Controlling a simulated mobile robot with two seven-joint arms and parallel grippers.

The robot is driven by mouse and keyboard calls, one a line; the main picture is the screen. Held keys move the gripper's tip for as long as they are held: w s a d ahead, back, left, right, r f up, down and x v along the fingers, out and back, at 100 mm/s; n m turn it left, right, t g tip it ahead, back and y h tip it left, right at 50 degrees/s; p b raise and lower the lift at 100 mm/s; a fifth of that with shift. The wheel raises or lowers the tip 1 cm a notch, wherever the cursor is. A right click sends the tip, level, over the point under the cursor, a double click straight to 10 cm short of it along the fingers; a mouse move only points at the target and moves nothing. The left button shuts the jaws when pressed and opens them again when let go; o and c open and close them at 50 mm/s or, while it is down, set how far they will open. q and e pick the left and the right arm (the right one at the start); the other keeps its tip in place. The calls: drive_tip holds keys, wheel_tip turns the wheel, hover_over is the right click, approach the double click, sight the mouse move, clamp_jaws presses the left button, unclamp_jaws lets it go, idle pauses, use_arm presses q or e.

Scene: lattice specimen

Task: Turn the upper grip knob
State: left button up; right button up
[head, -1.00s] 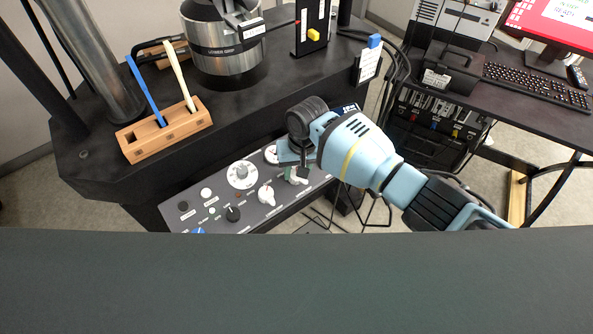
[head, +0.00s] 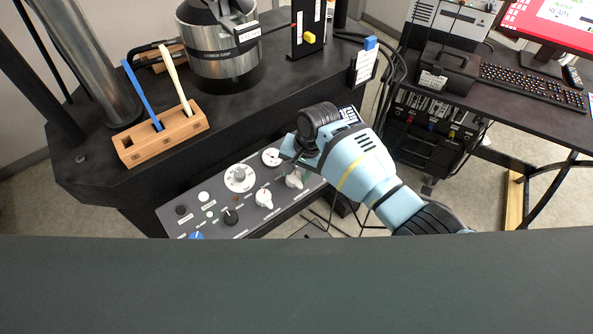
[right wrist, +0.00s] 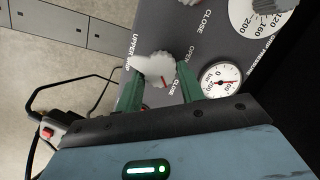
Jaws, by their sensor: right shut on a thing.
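The upper grip knob (right wrist: 155,68) is white with a red mark and sits on the grey control panel (right wrist: 178,30). "UPPER" and "CLOSE" are printed beside it in the right wrist view. My right gripper (right wrist: 161,84) is shut on the knob, with one green finger on each side of it. In the head view, the knob (head: 294,179) is at the panel's right end, just below my right gripper (head: 298,168), whose fingers are partly hidden by its own body. My left gripper is not in view.
A round gauge (right wrist: 222,80) is close beside the right finger. A second white knob (head: 264,197), a large dial (head: 239,178) and a black knob (head: 230,216) lie further left on the panel. A wooden holder (head: 160,136) stands on the black machine top.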

drive_tip(key=shift+s+a+f, duration=0.2)
drive_tip(key=shift+s+a, duration=0.05)
drive_tip(key=shift+s, duration=0.1)
drive_tip(key=o, duration=0.9)
drive_tip(key=shift+r, duration=0.1)
drive_tip(key=shift+o, duration=0.2)
drive_tip(key=shift+w+d+r, duration=0.1)
drive_tip(key=shift+r, duration=0.35)
drive_tip(key=v, duration=0.7)
